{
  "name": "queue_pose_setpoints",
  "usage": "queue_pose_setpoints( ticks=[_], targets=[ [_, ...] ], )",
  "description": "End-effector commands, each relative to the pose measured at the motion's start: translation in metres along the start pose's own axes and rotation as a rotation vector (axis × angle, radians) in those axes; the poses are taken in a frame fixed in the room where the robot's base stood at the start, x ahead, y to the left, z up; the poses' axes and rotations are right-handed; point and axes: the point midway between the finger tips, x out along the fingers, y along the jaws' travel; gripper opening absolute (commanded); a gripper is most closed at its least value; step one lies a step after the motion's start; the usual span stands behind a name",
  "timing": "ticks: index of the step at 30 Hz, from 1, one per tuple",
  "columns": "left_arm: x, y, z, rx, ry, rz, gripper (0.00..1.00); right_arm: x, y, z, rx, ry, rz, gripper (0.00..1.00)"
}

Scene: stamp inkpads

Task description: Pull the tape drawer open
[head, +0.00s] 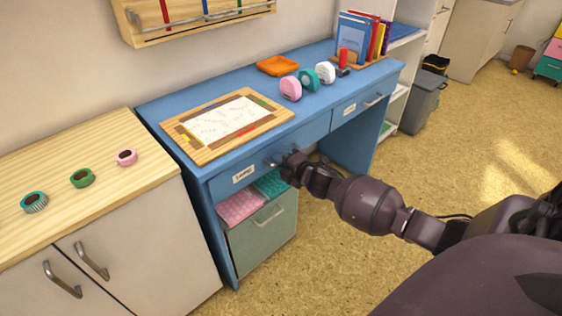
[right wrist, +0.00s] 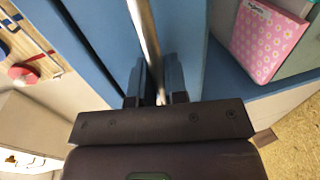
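The blue desk (head: 330,95) has two drawers with white labels too small to read for certain. The left drawer (head: 222,184) sits flush in the desk, so it looks closed. My right gripper (head: 285,165) is at its front and hides most of its handle. In the right wrist view the metal handle bar (right wrist: 145,32) runs between the two narrow-set fingers of the gripper (right wrist: 157,82), which looks shut on it. The right drawer (head: 347,109) is closed, with its handle bare. My left gripper is not in view.
Below the left drawer, an open shelf holds a pink patterned box (head: 240,205) and a teal one (head: 270,184), above a grey-green front (head: 262,232).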

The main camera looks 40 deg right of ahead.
Motion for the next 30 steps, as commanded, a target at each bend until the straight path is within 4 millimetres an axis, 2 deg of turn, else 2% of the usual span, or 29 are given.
queue_pose_setpoints(
  ticks=[3, 11, 17, 23, 30],
  targets=[
    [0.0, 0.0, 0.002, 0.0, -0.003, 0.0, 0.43, 0.0, 0.0, 0.0, 0.0, 0.0, 0.0, 0.0],
    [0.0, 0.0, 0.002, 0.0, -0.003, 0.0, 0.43, -0.001, 0.0, 0.0, 0.001, 0.0, 0.0, 0.0],
    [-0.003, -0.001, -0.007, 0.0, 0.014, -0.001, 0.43, -0.013, 0.0, 0.0, 0.002, -0.001, 0.003, 0.0],
    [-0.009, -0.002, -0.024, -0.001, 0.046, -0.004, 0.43, -0.048, -0.004, 0.0, 0.003, -0.002, 0.005, 0.0],
    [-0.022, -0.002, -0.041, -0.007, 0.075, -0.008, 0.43, -0.111, -0.016, 0.0, 0.004, -0.003, 0.006, 0.0]
  ],
)
